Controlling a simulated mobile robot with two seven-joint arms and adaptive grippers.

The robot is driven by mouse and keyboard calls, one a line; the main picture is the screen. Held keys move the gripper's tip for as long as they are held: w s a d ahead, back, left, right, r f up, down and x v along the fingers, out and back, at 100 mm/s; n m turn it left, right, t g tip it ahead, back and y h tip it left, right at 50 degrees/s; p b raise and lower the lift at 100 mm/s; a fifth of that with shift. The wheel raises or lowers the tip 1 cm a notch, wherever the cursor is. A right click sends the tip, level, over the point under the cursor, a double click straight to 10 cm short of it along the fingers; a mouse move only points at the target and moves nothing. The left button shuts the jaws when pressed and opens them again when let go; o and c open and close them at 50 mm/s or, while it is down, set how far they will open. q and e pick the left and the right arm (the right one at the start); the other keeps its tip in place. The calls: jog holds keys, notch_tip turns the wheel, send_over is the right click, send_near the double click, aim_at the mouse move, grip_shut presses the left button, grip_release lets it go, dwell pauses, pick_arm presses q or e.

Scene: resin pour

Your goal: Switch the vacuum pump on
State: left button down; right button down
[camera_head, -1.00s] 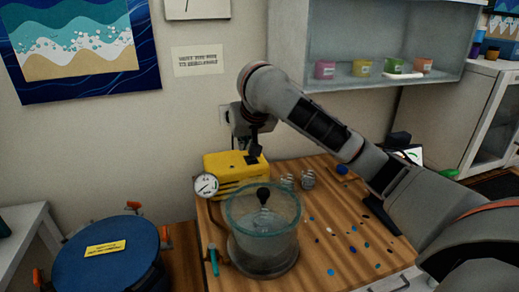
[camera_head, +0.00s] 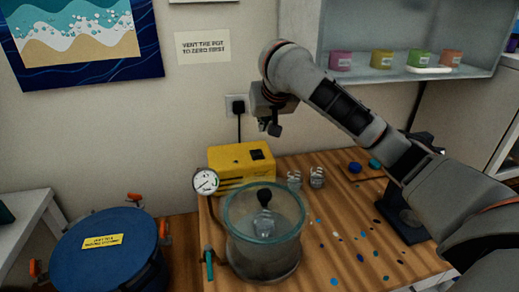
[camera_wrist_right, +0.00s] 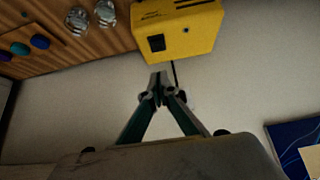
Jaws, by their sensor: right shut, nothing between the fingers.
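The yellow vacuum pump (camera_head: 228,165) stands at the back left of the wooden bench, against the wall. A black switch (camera_head: 257,154) is on its top right; in the right wrist view the pump (camera_wrist_right: 190,30) shows the same dark switch (camera_wrist_right: 157,43). My right gripper (camera_head: 270,128) is shut and empty, above and slightly right of the pump, apart from it. In the right wrist view its fingertips (camera_wrist_right: 158,80) are together, just short of the switch in the picture. I cannot tell the switch's position. My left gripper is not in view.
A clear vacuum chamber (camera_head: 264,235) stands in front of the pump, with a round gauge (camera_head: 206,181) and a teal-handled valve (camera_head: 209,262) at its left. Two small jars (camera_head: 316,177) stand right of the pump. A blue-lidded pot (camera_head: 105,245) is at the left.

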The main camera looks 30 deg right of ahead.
jog(key=shift+f, duration=0.1)
send_over(258, 155)
jog(key=s, duration=0.1)
notch_tip(258, 155, down, 8)
jog(key=shift+a+r, duration=0.1)
jog(key=shift+r, duration=0.1)
notch_tip(258, 155, down, 2)
jog(key=shift+f, duration=0.25)
jog(key=shift+s+f, duration=0.1)
jog(key=shift+f, duration=0.7)
jog(key=shift+s+a+f, duration=0.15)
jog(key=shift+s+f, duration=0.1)
jog(key=shift+f, duration=0.4)
jog(key=shift+r, duration=0.15)
jog(key=shift+r, duration=0.8)
